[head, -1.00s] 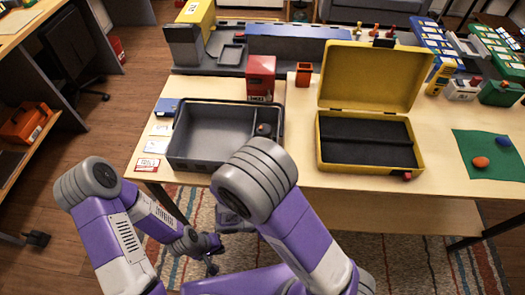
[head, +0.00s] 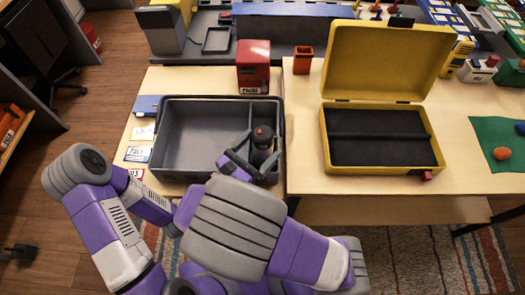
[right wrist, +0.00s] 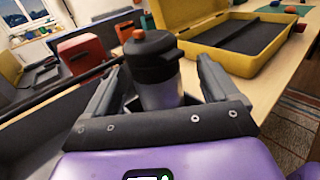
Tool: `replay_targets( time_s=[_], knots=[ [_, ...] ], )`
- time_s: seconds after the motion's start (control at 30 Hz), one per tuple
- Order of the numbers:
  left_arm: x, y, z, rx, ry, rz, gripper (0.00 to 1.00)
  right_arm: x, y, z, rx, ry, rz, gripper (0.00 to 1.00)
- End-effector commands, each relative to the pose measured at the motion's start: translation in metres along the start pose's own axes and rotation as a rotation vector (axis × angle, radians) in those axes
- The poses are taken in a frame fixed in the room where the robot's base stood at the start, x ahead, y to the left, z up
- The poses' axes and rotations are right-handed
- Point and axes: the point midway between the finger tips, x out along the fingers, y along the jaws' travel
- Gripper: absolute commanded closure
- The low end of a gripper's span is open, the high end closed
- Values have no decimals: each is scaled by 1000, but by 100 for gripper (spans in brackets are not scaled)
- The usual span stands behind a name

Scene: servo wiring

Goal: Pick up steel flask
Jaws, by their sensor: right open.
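The steel flask (head: 264,138) stands upright in the narrow right compartment of the grey bin (head: 176,172). It has a dark cap with an orange-red button on top. In the right wrist view the flask (right wrist: 155,75) stands between the two fingers, its cap showing above them and its lower body partly hidden by the gripper. My right gripper (head: 250,154) is open, its fingers on either side of the flask. The right wrist view shows a gap beside the right finger; contact on the left cannot be told. My left gripper is hidden behind my arms.
A red box (head: 253,67) stands just behind the bin, with an orange cup (head: 303,60) to its right. An open yellow case (head: 432,158) stands on the right part of the table. Cards lie left of the bin. A strip of bare table (head: 303,140) lies between bin and case.

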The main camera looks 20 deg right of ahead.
Motion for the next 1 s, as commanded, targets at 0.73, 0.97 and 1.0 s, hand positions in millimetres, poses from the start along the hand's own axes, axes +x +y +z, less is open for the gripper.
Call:
replay_targets(
  time_s=[0.73, 0.97, 1.0],
  knots=[
    [14, -5, -1, 0, 1, 0, 100, 38, 3, -1, -1, 2, -2, 44],
    [14, -5, -1, 0, 1, 0, 100, 38, 3, -2, -1, 2, -2, 80],
    [14, -5, -1, 0, 1, 0, 100, 38, 3, -2, -1, 2, -2, 86]
  ],
)
